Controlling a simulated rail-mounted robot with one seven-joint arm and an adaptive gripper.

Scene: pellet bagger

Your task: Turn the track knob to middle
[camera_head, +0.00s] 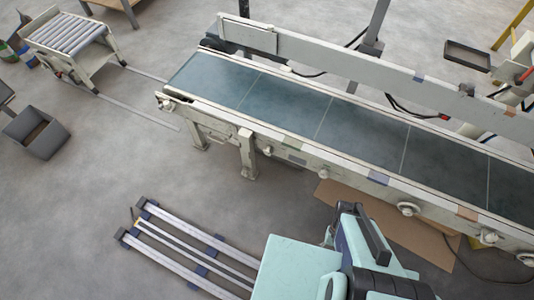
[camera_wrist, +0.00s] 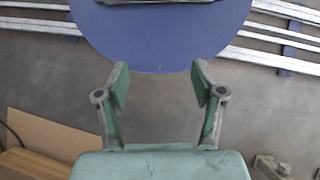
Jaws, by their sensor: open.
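The long conveyor with a dark green belt (camera_head: 300,106) runs across the head view. Its near side rail carries several pale round knobs, including one left of centre (camera_head: 267,150), one in the middle (camera_head: 323,173), a larger one with a round plate (camera_head: 408,208) and one farther right (camera_head: 488,236). No readable label shows which is the track knob, and their settings are too small to tell. My gripper (camera_wrist: 160,74) is open and empty in the wrist view, above the floor. No knob shows between its fingers. In the head view my arm stands in front of the conveyor, and its fingers are not clearly visible.
Flat brown cardboard (camera_head: 395,232) lies on the floor below the conveyor; cardboard also shows in the wrist view (camera_wrist: 70,135). A small roller stand (camera_head: 72,34) and a grey bin (camera_head: 37,133) are at the left.

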